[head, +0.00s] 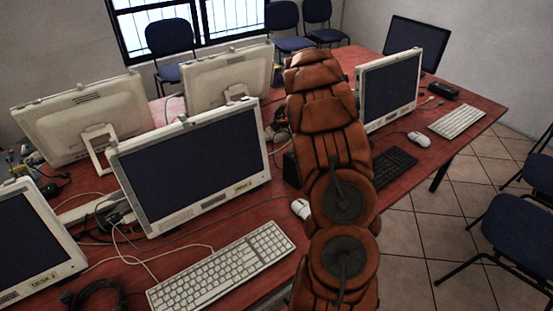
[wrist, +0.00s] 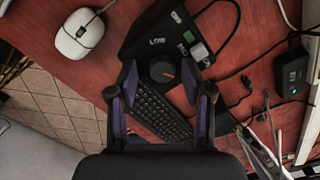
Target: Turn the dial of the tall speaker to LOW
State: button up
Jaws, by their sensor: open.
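The tall speaker (wrist: 147,34) is a black box in the wrist view, seen from above at an angle. White lettering that seems to read LOW is on its face, with small light and green patches beside it. Its round dark dial (wrist: 161,68) carries a short orange mark on its lower right side. My gripper (wrist: 158,76) is open, with one finger on each side of the dial; I cannot tell whether they touch it. In the head view my orange arm hides the gripper, and a dark box (head: 291,167) partly behind the arm may be the speaker.
A black keyboard (wrist: 160,110) lies below the speaker in the wrist view, a white mouse (wrist: 79,35) to the left. Cables and a black adapter box (wrist: 292,75) are at right. Monitors (head: 190,160) crowd the red table on both sides of my arm.

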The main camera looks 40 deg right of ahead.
jog(key=shift+r+m+p, duration=0.25)
jog(key=shift+m+p, duration=0.85)
jog(key=shift+p, duration=0.4)
jog(key=shift+m+p, duration=0.4)
jog(key=shift+p, duration=0.3)
jog(key=shift+f+m+p, duration=0.2)
jog(key=shift+m+p, duration=0.5)
jog(key=shift+p, duration=0.7)
jog(key=shift+r+b, duration=0.9)
jog(key=shift+r, duration=0.55)
notch_tip(320, 180, up, 5)
jog(key=shift+w+b, duration=0.1)
jog(key=shift+b, duration=0.75)
jog(key=s+a+r+n+b, duration=0.1)
jog(key=s+a+n, duration=0.3)
jog(key=a, duration=0.4)
jog(key=s+a+r+n+b, duration=0.1)
jog(key=s+a+r+n, duration=0.2)
jog(key=a+n, duration=0.3)
jog(key=s+a+r+n+b, duration=0.2)
jog(key=s+a+r+n, duration=0.1)
jog(key=a, duration=0.8)
jog(key=shift+s+a+r+n+g, duration=0.15)
jog(key=shift+s+a+n+g, duration=0.25)
jog(key=shift+s+n, duration=0.5)
